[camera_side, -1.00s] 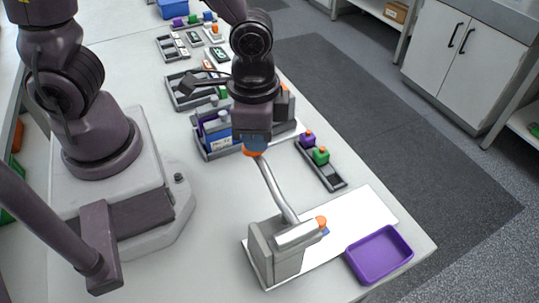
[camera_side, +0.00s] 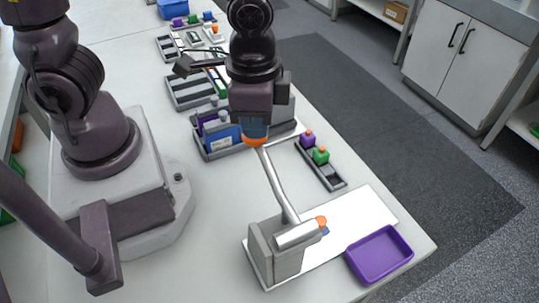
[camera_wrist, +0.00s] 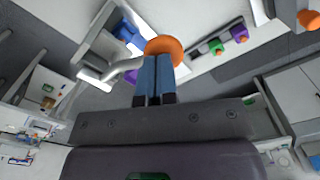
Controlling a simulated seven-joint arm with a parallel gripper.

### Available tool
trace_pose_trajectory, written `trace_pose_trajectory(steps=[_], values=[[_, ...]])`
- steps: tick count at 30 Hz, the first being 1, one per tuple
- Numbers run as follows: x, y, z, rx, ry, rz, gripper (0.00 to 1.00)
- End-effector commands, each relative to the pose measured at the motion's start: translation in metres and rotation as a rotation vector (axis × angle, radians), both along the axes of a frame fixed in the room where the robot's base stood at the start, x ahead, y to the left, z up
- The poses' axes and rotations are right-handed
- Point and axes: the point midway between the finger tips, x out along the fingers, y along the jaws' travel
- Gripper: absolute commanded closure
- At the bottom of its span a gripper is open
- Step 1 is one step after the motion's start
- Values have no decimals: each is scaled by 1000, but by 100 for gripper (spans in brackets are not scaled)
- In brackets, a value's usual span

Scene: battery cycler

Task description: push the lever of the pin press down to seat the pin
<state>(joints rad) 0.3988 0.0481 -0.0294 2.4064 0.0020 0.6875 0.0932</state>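The pin press (camera_side: 275,250) is a grey block on a white plate at the front of the table. Its silver bent lever (camera_side: 274,185) rises tilted up and back from the block and ends in an orange knob (camera_side: 254,142). My gripper (camera_side: 256,130) is directly at the knob. In the wrist view my gripper (camera_wrist: 155,78) shows two blue fingers side by side, shut, with only a thin line between them. The orange knob (camera_wrist: 165,48) is just past the fingertips and seems to touch them. An orange-tipped part (camera_side: 321,223) is at the end of the press's silver cylinder. The pin cannot be made out.
A purple tray (camera_side: 380,254) lies right of the press. A dark rack (camera_side: 333,181) with a purple and a green block stands behind it. White table is clear left of the press.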

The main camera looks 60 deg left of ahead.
Motion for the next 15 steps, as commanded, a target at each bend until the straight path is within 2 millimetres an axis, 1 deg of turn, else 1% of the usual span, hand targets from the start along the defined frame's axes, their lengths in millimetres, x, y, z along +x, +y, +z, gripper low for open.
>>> trace_pose_trajectory(steps=[15], values=[[0,0,42,-1,-3,0,100]])
